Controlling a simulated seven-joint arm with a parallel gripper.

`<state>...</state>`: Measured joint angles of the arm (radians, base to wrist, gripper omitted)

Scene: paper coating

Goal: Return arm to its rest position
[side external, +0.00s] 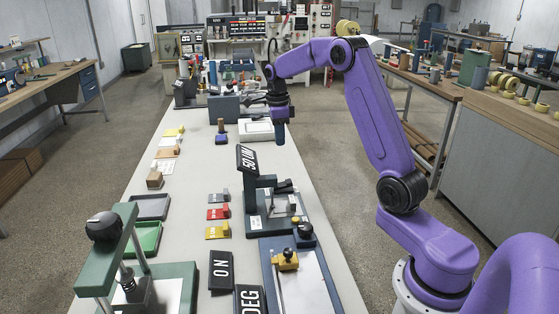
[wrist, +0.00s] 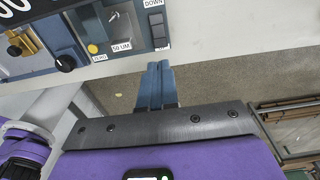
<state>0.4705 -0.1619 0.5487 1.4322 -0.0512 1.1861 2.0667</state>
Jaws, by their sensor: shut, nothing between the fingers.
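My gripper (side external: 281,135) hangs pointing down near the right edge of the long white table (side external: 205,145), beside a white tray-like item (side external: 255,130). My purple arm reaches up and across from the lower right. In the wrist view the two blue fingers of my gripper (wrist: 155,66) lie together with nothing between them. They appear over the table's edge and the floor, just below the dark blue control panel (wrist: 95,40) in that picture. The fingers look apart from everything around them.
The 50 UM coating device (side external: 262,200) stands on the table in front of my gripper. A green-framed press (side external: 150,285), coloured blocks (side external: 218,213) and a green tray (side external: 145,238) lie to the left. Bare floor (side external: 330,150) is right of the table.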

